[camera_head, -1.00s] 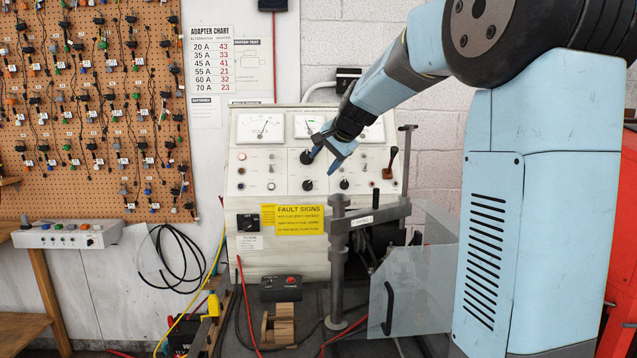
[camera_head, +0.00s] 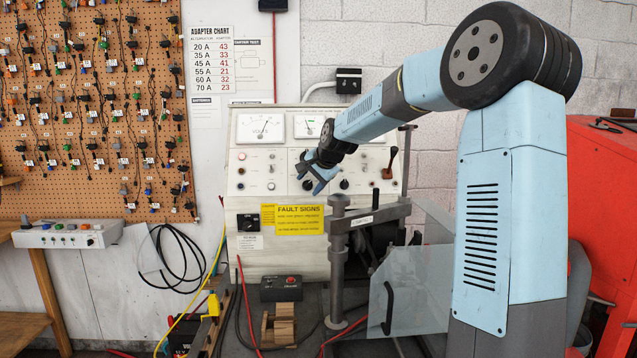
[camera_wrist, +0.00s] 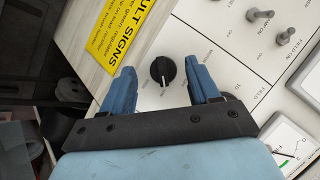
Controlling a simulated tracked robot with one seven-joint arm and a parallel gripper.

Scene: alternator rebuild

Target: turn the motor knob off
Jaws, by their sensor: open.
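In the wrist view a round black knob (camera_wrist: 160,71) sits on the white panel, its white pointer line aimed at the bottom of the picture. My gripper (camera_wrist: 156,88) is open, one blue finger on each side of the knob, with gaps between. In the head view my gripper (camera_head: 309,184) is in front of the lower panel of the test bench (camera_head: 285,247). I cannot tell how far the fingertips are from the panel face.
A yellow fault signs label (camera_head: 292,219) is below the knob. Toggle switches (camera_wrist: 261,15) and gauges (camera_head: 261,128) are on the panel. Another black knob (camera_head: 344,184) and a lever (camera_head: 390,162) are to the right. A grey post (camera_head: 338,260) with a clamp arm stands in front.

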